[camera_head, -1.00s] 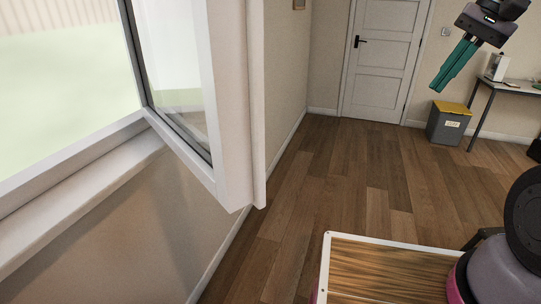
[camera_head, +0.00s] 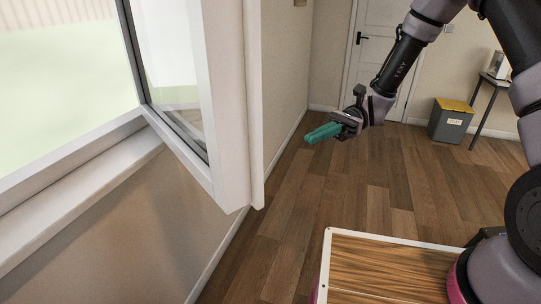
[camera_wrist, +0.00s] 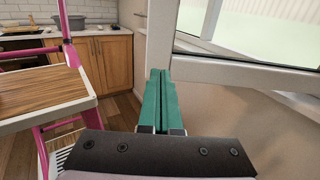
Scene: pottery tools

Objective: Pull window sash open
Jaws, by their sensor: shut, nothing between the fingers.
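The white window sash (camera_head: 216,120) stands swung into the room at the left in the head view, at an angle to its frame (camera_head: 80,160). Its glass pane shows between the sash edges. My gripper (camera_head: 312,136) is in the middle of the head view, to the right of the sash and apart from it. Its teal fingers are together and empty, pointing left toward the sash. In the wrist view the shut fingers (camera_wrist: 160,85) point forward, with the white sash (camera_wrist: 200,45) beyond and to their right. I cannot see a handle on the sash.
A wooden-topped surface with a white edge (camera_head: 390,262) is at the bottom of the head view. A grey bin with a yellow lid (camera_head: 450,120) and a table (camera_head: 490,85) stand at the back right. The wooden floor (camera_head: 290,240) between is clear.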

